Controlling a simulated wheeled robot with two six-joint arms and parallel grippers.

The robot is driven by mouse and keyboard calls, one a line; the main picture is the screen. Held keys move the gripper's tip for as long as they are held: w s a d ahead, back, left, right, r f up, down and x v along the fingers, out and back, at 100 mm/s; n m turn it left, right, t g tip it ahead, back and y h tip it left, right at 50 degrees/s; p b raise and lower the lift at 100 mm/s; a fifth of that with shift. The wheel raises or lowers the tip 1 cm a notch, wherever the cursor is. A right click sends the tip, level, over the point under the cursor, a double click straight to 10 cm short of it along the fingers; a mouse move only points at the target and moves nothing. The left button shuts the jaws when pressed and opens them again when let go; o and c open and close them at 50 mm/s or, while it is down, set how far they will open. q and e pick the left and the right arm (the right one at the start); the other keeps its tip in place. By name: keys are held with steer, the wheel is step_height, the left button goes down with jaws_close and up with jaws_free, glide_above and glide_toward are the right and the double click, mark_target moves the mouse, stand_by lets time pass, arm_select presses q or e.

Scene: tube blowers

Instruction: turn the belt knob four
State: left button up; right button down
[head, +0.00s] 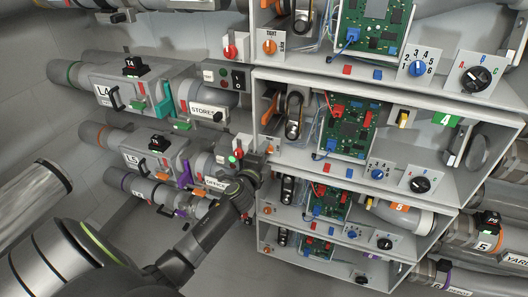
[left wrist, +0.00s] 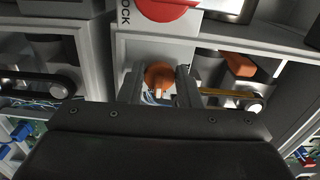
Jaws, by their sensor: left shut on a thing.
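The orange belt knob (head: 269,150) is on a small white plate at the left edge of the bay marked with a green 4 (head: 445,119). My left gripper (head: 258,163) reaches it from below left and partly covers the plate. In the left wrist view the orange knob (left wrist: 159,74) is between the two fingers of my left gripper (left wrist: 160,80), which is shut on it. The knob's fine pointer angle is hard to read. My right gripper is in neither view.
A red knob (left wrist: 165,8) on a plate with LOCK lettering is just above the fingers. A belt with pulleys (head: 293,116) and a green circuit board (head: 349,127) are right of the gripper. Pipes with tanks (head: 150,160) crowd the left.

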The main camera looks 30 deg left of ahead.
arm_select(q)
steer(key=shift+f, duration=0.1)
stand_by(0.3)
steer(key=o, duration=0.7)
steer(key=v, duration=1.7)
steer(key=shift+s+d+b, duration=0.2)
steer(key=shift+b, duration=0.15)
